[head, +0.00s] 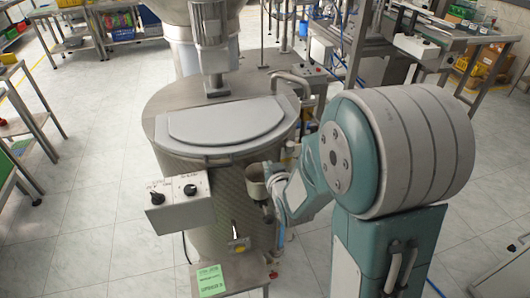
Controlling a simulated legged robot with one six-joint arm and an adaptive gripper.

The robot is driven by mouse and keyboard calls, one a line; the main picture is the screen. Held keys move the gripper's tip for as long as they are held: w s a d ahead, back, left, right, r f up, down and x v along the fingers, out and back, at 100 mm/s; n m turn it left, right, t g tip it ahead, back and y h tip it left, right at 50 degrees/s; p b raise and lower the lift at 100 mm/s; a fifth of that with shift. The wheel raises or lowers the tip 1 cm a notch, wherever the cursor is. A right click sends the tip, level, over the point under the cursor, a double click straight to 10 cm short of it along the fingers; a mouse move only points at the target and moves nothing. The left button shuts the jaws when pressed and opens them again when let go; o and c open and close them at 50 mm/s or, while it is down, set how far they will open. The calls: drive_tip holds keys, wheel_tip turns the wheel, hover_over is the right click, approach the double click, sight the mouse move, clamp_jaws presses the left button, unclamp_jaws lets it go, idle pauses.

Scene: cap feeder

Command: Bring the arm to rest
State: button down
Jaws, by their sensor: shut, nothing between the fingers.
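A teal and white machine with a thick ribbed drum (415,140) fills the right side. Its short teal and white arm (295,195) points toward the vessel's side. A small grey cup-shaped part (256,182) sits beside the end of that arm; I cannot tell whether they touch.
A grey control box (180,198) with black knobs juts from the vessel's front left. A green label (211,280) lies on a low steel ledge at the front. A metal frame (370,45) and tables stand behind. The tiled floor (95,225) at left is clear.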

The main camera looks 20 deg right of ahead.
drive_tip(key=shift+s+d+f, duration=0.1)
drive_tip(key=shift+s, duration=0.1)
drive_tip(key=s+a+r+g, duration=0.1)
drive_tip(key=s+r+g, duration=0.3)
drive_tip(key=s, duration=0.8)
drive_tip(key=s+a+r+g, duration=0.1)
drive_tip(key=s+r+g, duration=0.4)
drive_tip(key=s+r, duration=0.3)
drive_tip(key=s, duration=0.4)
drive_tip(key=shift+s+r, duration=0.15)
drive_tip(key=shift+r, duration=0.15)
